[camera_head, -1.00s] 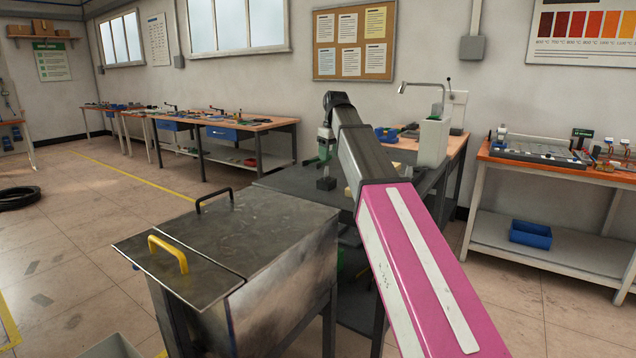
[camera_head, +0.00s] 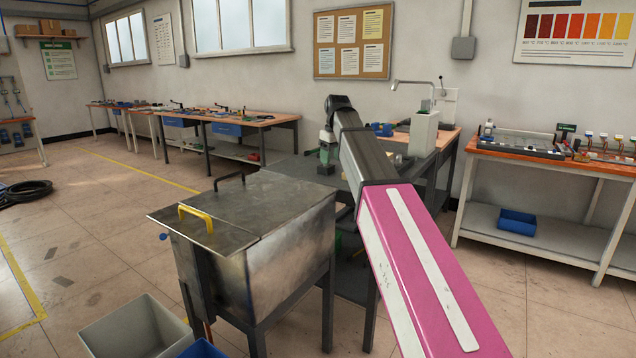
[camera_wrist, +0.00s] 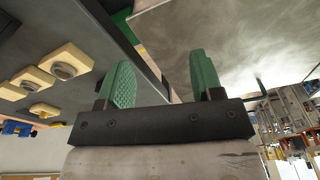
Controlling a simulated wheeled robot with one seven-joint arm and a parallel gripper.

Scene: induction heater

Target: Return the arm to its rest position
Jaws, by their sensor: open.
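My gripper (camera_wrist: 160,82) shows in the wrist view with its two green fingers wide apart and nothing between them. In the head view my gripper (camera_head: 326,160) hangs at the end of my pink and dark arm, over or near the dark worktable behind the metal tank. My arm reaches forward from the lower right of the head view.
A metal quench-like tank (camera_head: 265,215) with a yellow handle (camera_head: 196,214) stands front left of my arm. The dark table (camera_head: 290,170) is behind it. Cream blocks (camera_wrist: 66,62) with round metal tops show in the wrist view. A grey bin (camera_head: 135,328) stands on the floor.

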